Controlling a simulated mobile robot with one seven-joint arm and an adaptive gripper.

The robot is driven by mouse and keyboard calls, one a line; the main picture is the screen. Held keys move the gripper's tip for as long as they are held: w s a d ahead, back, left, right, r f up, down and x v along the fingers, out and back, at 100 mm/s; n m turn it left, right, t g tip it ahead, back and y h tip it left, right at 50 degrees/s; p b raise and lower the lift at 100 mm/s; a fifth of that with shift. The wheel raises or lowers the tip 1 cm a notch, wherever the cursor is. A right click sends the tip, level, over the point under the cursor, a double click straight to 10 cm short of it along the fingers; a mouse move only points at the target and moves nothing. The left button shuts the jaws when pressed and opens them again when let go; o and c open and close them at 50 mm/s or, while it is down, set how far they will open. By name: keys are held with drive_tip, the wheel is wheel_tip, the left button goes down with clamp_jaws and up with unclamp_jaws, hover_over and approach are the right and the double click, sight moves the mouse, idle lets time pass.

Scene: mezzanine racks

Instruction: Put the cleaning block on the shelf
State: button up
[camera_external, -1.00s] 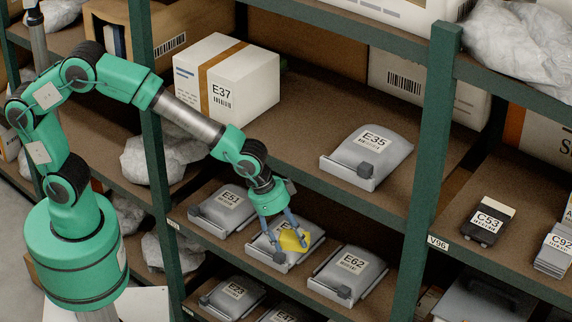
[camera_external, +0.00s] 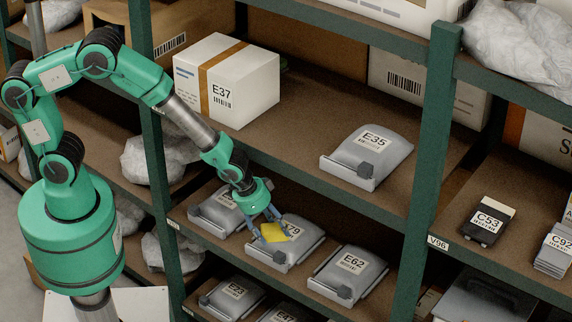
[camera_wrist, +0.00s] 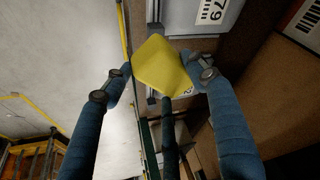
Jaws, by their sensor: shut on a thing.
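The cleaning block is a yellow block (camera_external: 273,232), also large in the wrist view (camera_wrist: 161,64). My gripper (camera_external: 265,229) is shut on it, with a blue finger on either side in the wrist view (camera_wrist: 165,78). In the external view the block is in front of the grey bin E79 (camera_external: 300,246) on a brown rack shelf. Whether the block touches that bin or shelf cannot be told. The shelf above (camera_external: 280,128) is brown with a green front beam.
Grey bin E62 (camera_external: 350,272) stands to the right of E79, and another grey bin (camera_external: 212,212) stands to the left. On the shelf above are a white box E37 (camera_external: 243,92) and grey bin E35 (camera_external: 366,155), with bare room between them. A green upright (camera_external: 428,180) stands at right.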

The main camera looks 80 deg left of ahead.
drive_tip(key=shift+f, duration=0.1)
idle(0.7)
drive_tip(key=shift+s+d+f+n+b, duration=0.2)
drive_tip(key=shift+d+f+n+b, duration=0.2)
drive_tip(key=shift+d+f+b, duration=0.35)
drive_tip(key=s+d+f+n+g+y+b, duration=0.1)
drive_tip(key=d+f+n+y+b, duration=0.2)
drive_tip(key=d+f+n+b, duration=0.4)
drive_tip(key=shift+s+d+f+n, duration=0.5)
drive_tip(key=shift+d+f, duration=1.15)
drive_tip(key=shift+d, duration=1.3)
drive_tip(key=shift+w, duration=0.2)
drive_tip(key=b, duration=0.2)
approach(309, 268)
drive_tip(key=shift+w+a+f, duration=0.25)
drive_tip(key=shift+w+a, duration=0.25)
drive_tip(key=shift+w, duration=0.3)
drive_tip(key=shift+f, duration=0.15)
drive_tip(key=shift+f+b, duration=0.55)
drive_tip(key=shift+f, duration=1.1)
